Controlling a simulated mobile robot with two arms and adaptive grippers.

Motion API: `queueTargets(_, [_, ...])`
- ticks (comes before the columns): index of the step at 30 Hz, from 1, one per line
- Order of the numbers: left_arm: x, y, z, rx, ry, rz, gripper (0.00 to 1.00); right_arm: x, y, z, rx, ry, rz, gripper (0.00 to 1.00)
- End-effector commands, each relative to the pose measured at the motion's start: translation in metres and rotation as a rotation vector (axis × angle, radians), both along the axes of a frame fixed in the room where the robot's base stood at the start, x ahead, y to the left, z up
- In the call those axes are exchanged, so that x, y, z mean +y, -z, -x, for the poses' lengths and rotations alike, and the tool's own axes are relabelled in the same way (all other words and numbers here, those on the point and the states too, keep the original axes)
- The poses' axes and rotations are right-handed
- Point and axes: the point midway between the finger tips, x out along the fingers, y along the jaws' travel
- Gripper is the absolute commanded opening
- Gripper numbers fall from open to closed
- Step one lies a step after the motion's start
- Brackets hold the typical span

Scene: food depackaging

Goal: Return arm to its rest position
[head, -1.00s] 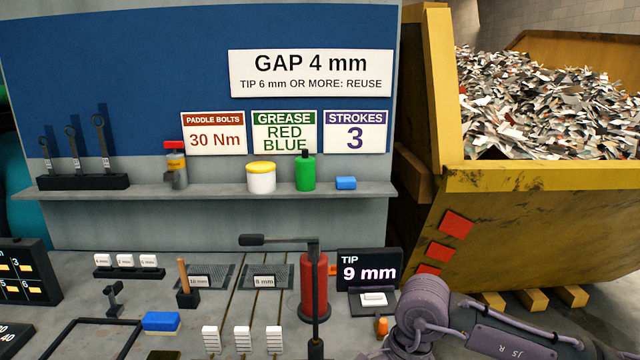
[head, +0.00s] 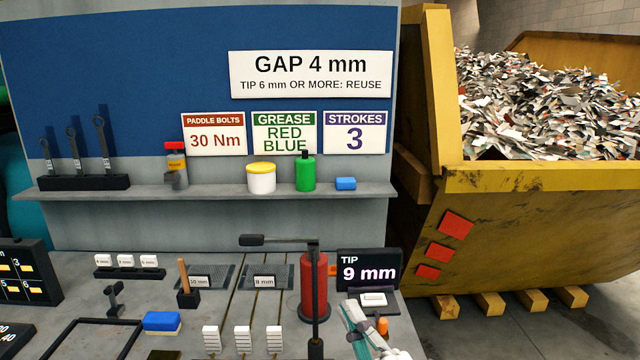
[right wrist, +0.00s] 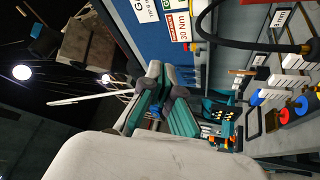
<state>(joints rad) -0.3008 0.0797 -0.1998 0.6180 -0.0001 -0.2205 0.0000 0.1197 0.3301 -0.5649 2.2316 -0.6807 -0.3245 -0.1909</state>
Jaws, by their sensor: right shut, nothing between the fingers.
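My right gripper (head: 354,318) shows at the bottom of the head view, with narrow teal fingers pointing up and to the left. It is shut and empty. In the head view it overlaps the bench beside the small device with a white pad (head: 373,299), below the "TIP 9 mm" display (head: 369,269). I cannot tell whether it touches anything. The teal fingers also show in the right wrist view (right wrist: 163,100). Most of my right arm is outside the head view. My left gripper is not in view.
A red cylinder (head: 313,283) with a dark lever stands left of the gripper. An orange-topped piece (head: 382,326) is close by on its right. White block stacks (head: 243,340) stand at the front.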

Motion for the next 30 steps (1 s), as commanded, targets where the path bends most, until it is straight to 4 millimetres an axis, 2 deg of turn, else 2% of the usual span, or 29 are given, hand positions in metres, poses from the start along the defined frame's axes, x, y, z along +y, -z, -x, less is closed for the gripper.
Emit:
queueTargets(1, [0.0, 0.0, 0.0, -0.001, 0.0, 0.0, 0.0, -0.026, 0.03, -0.005, 0.169, 0.08, -0.094, 0.0])
queueTargets(3, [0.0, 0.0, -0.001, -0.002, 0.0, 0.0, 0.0, -0.059, 0.074, -0.004, 0.386, 0.183, -0.203, 0.0])
queueTargets(5, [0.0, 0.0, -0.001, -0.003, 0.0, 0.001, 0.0, -0.082, 0.112, 0.005, 0.564, 0.266, -0.283, 0.0])
queueTargets(6, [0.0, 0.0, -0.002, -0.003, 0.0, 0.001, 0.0, -0.096, 0.138, 0.015, 0.679, 0.319, -0.332, 0.0])
queueTargets(9, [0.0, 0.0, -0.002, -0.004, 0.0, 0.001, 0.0, -0.123, 0.196, 0.049, 0.945, 0.438, -0.432, 0.0])
queueTargets(12, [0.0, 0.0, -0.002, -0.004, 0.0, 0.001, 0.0, -0.138, 0.237, 0.087, 1.153, 0.53, -0.497, 0.0])
queueTargets(18, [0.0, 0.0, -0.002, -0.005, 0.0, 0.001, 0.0, -0.152, 0.284, 0.154, 1.444, 0.656, -0.573, 0.0])
queueTargets(26, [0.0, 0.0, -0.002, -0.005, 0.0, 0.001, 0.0, -0.158, 0.314, 0.232, 1.734, 0.778, -0.625, 0.0])
queueTargets(30, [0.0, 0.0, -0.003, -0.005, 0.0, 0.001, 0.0, -0.156, 0.352, 0.224, 1.755, 0.787, -0.616, 0.0])
